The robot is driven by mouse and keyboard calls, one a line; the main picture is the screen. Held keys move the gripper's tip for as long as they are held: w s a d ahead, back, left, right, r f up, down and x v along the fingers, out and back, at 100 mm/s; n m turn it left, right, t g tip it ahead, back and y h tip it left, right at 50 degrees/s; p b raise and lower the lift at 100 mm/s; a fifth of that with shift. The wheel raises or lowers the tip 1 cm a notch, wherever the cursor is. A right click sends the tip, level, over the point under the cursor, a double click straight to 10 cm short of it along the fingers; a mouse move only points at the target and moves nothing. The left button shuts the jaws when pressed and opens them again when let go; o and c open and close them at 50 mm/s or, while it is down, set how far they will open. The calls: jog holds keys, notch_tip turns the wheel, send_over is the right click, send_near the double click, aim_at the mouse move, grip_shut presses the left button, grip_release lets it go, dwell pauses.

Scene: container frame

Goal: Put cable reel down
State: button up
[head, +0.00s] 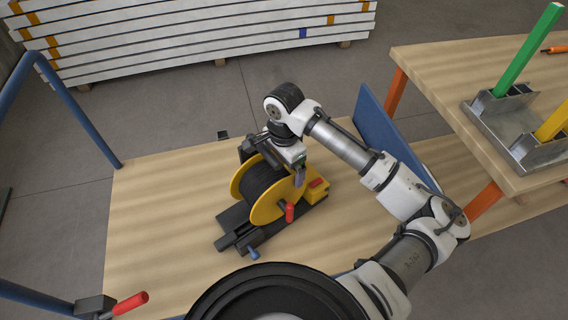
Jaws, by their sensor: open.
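The cable reel (263,189) has yellow flanges and black cable wound between them. It sits in the middle of the wooden deck, on or in a dark base (237,228) with a yellow block and red parts on its right. I cannot tell exactly how the reel meets the base. My gripper (272,160) is open and directly over the top of the reel, pointing down. One dark finger shows at the reel's upper left and another part at its right. Whether the fingers touch the reel is hidden.
A blue panel (380,125) stands at the deck's right edge. A wooden table (440,75) with a metal holder (515,130) is beyond it. Blue rails (80,115) and a red-handled clamp (128,304) are at left. The deck's left part (155,210) is clear.

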notch_tip(320, 180, up, 12)
dwell(0.4)
jog(key=shift+f, duration=0.1)
